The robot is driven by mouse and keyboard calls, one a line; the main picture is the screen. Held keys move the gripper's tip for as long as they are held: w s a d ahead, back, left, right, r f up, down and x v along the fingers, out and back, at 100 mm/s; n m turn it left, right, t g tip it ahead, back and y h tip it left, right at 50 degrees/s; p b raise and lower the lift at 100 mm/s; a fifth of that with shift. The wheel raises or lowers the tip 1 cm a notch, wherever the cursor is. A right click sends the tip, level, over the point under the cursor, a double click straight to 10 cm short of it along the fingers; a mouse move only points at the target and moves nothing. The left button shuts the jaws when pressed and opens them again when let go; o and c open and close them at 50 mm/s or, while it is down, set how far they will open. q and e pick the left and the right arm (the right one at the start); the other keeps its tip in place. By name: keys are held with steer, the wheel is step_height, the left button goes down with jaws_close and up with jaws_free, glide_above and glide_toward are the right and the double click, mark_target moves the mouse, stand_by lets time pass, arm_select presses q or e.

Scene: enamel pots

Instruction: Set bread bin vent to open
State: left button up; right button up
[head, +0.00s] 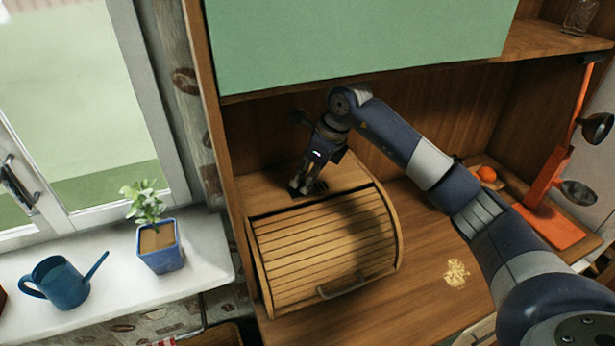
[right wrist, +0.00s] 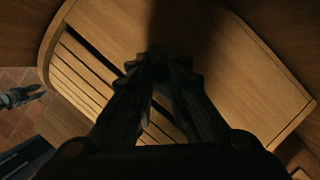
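The wooden bread bin (head: 325,245) with a slatted roll front stands on the counter in the head view. The front is down, with its handle (head: 343,286) low. The bin's flat top (right wrist: 210,45) fills much of the right wrist view. I cannot make out the vent or its setting. A small bluish gripper-like shape (right wrist: 20,97), perhaps my left gripper, shows at the left edge.
A green cabinet panel (head: 360,40) hangs above the bin. A potted plant (head: 158,245) and a blue watering can (head: 62,282) stand on the windowsill. The counter right of the bin is mostly clear.

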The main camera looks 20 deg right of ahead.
steer(key=o, duration=0.4)
steer(key=shift+c, duration=0.2)
steer(key=shift+s+d+r, duration=0.25)
steer(key=shift+d+r, duration=0.05)
steer(key=shift+r, duration=0.25)
steer(key=s+d, duration=0.7)
steer(key=s, duration=0.1)
steer(key=shift+s+d, duration=0.35)
steer(key=shift+s, duration=0.05)
steer(key=shift+s+f, duration=0.1)
